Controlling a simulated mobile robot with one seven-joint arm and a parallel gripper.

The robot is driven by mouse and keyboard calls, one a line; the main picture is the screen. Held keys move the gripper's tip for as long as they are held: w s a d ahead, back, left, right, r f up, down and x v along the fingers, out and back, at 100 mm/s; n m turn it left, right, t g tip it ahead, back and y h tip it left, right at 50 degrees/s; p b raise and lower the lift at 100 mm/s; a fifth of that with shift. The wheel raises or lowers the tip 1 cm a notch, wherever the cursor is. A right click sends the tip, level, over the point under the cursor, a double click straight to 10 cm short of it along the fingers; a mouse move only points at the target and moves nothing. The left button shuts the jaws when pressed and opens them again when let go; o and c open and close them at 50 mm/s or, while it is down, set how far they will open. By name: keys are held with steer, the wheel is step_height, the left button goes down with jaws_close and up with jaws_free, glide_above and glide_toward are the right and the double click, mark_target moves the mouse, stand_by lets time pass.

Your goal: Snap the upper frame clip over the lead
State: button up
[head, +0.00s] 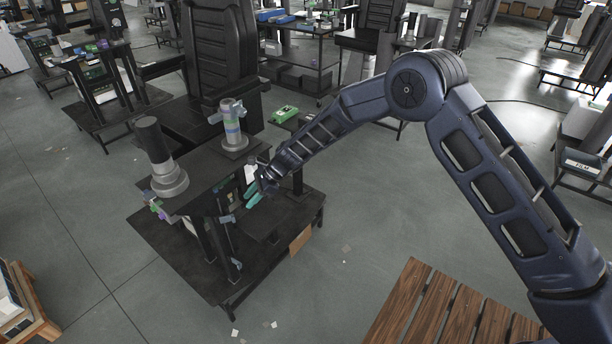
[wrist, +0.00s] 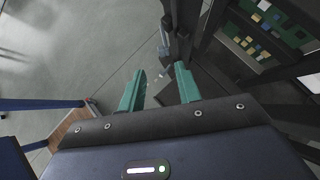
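My gripper (head: 254,196) has two teal fingers and is beside the dark frame under the workstation's top plate. In the wrist view the fingers of my gripper (wrist: 160,80) stand apart with nothing clearly held between them. A small grey-blue part (head: 227,219), which looks like the upper frame clip, sits on a dark frame post, just left of and below my fingers. A similar part (head: 237,264) sits lower on the post. In the wrist view the dark post (wrist: 172,25) rises beyond the fingertips. I cannot make out the lead or whether the clip is open.
A black base plate (head: 165,250) lies under the frame. A dark cylinder (head: 155,147) and a grey cylinder (head: 233,132) stand on the top plate, with a black seat behind. A green box (head: 285,114) lies behind. A wooden slatted platform (head: 425,310) is at front right. Open floor lies right.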

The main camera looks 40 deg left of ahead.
steer(key=w+d+r+n+g+y, duration=0.1)
steer(key=w+d+r+n+g, duration=0.1)
steer(key=w+d, duration=0.4)
steer(key=w+d+r+n+g+y, duration=0.2)
steer(key=w+d, duration=0.3)
steer(key=w, duration=0.4)
steer(key=shift+w+d+r+g, duration=0.2)
steer(key=shift+d+r+g, duration=0.2)
steer(key=shift+r, duration=0.4)
steer(key=shift+s+a, duration=0.1)
steer(key=m+g+y, duration=0.1)
steer(key=m+g, duration=0.2)
glide_toward(232, 216)
steer(key=x, duration=1)
steer(key=shift+f, duration=0.4)
jaws_close()
